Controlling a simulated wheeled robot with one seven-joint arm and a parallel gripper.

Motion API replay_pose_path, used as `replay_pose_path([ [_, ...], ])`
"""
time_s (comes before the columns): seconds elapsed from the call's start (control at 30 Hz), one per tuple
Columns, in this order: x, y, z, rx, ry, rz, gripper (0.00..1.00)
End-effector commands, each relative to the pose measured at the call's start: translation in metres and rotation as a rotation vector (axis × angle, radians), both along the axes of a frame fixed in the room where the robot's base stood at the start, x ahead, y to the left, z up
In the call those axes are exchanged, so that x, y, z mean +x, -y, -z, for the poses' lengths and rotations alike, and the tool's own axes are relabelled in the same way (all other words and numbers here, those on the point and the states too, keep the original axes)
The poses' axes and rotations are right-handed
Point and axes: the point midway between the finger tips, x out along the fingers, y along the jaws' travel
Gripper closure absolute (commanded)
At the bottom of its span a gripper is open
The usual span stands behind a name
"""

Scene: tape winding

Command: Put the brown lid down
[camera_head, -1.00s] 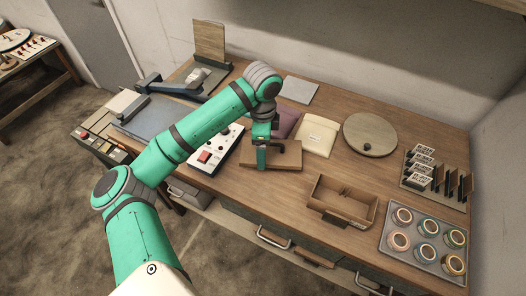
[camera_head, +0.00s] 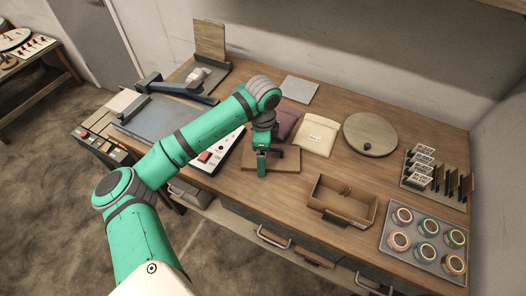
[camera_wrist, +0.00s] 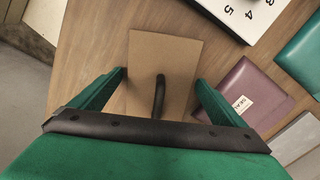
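The brown lid (camera_head: 285,166) is a flat rectangular board that appears to lie on the desk, left of the open wooden box. In the wrist view the lid (camera_wrist: 178,52) shows below my gripper, with a black handle (camera_wrist: 159,96) standing at its middle. My gripper (camera_head: 262,165) is over the lid. In the wrist view its two green fingers (camera_wrist: 161,80) are spread wide, one on each side of the handle, with a gap to it on both sides. The lid's near edge is hidden behind the gripper body.
An open wooden box (camera_head: 366,208) stands to the right, with a tray of tape rolls (camera_head: 411,262) beyond. A purple pouch (camera_head: 285,122), a cream envelope (camera_head: 317,134) and a round board (camera_head: 370,132) lie behind.

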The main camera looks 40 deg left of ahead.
Motion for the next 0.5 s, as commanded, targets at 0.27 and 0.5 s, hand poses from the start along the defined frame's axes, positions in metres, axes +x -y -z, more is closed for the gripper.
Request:
replay_pose_path([
  [0.27, 0.0, 0.0, 0.0, 0.0, 0.0, 0.0, 0.02],
  [0.5, 0.0, 0.0, -0.018, 0.001, 0.001, 0.001, 0.02],
])
